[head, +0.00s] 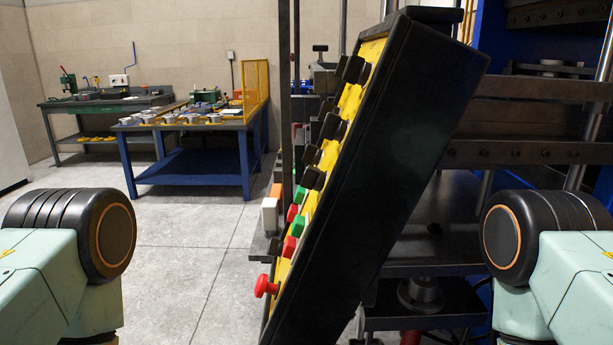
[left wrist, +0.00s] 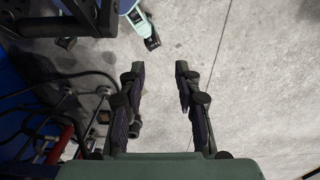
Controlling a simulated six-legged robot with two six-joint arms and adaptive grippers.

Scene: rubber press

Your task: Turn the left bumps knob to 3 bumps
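The control box (head: 395,165) stands tilted in the middle of the head view, seen mostly from its black side. Its yellow face (head: 347,103) is turned away to the left at a steep angle. Several black knobs stick out of it, among them an upper knob (head: 351,69) and a lower knob (head: 314,178). I cannot tell which is the left bumps knob, nor read labels or settings. My left gripper (left wrist: 159,68) is open and empty in the left wrist view, over the grey floor, away from the panel. My right gripper is not in view.
Green buttons (head: 301,222), red buttons (head: 289,247) and a red mushroom button (head: 266,286) sit lower on the panel. The press (head: 530,120) stands behind at right. A blue table (head: 190,160) stands back left. Cables (left wrist: 60,88) hang left in the wrist view. Open floor lies left.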

